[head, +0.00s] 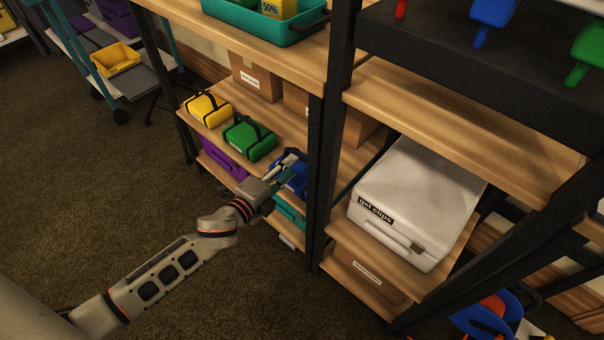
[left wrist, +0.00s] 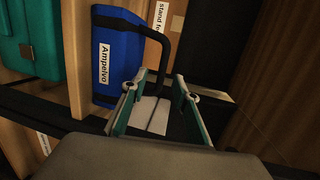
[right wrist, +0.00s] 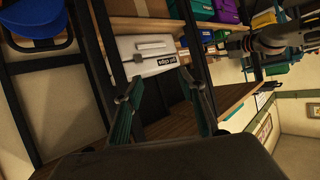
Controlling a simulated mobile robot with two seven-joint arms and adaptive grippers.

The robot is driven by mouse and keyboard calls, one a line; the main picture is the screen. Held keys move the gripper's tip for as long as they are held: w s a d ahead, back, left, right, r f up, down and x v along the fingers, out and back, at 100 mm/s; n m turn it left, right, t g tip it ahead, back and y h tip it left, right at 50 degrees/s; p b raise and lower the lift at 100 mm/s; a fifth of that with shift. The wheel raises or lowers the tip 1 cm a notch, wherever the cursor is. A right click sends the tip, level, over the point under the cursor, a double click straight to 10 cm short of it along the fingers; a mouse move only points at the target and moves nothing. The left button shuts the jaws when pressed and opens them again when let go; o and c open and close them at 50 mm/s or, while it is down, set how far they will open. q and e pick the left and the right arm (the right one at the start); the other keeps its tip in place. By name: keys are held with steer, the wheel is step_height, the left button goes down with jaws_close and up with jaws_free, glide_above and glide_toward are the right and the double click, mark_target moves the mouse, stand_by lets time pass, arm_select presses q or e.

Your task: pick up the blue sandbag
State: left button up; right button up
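The blue sandbag (head: 299,187) lies on the middle shelf of the rack, partly hidden behind my left gripper (head: 288,168) in the head view. In the left wrist view the blue sandbag (left wrist: 121,58) has a white label reading "Ampelvo" and a black strap handle (left wrist: 166,48). My left gripper (left wrist: 160,82) is open there, its fingers apart, with the lower part of the handle between or just beyond the fingertips; I cannot tell which. My right gripper (right wrist: 158,90) is open and empty, facing a white case (right wrist: 140,50), far from the sandbag.
A green sandbag (head: 248,138) and a yellow one (head: 208,109) lie on the same shelf, left of the blue one. A black rack post (head: 317,150) stands close on the right. The white case (head: 415,200) fills the neighbouring bay. Open carpet lies at the left.

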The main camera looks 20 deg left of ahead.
mark_target(301, 157)
arm_select(q)
steer(key=b+x, duration=0.1)
steer(key=x, duration=0.5)
steer(key=shift+d+b, duration=0.15)
steer(key=shift+b, duration=0.2)
steer(key=shift+w+r, duration=0.15)
arm_select(e)
steer(key=shift+s+a+f+m+y, duration=0.15)
steer(key=shift+s+a+f+m, duration=0.1)
steer(key=shift+a+m, duration=0.35)
steer(key=shift+s+a+f+m+y, duration=0.15)
steer(key=shift+s+a+m, duration=0.2)
steer(key=shift+a, duration=0.3)
arm_select(q)
steer(key=shift+c, duration=0.4)
arm_select(e)
steer(key=shift+w, duration=0.1)
arm_select(q)
jaws_close()
steer(key=shift+w+r, duration=0.15)
steer(key=shift+r, duration=0.1)
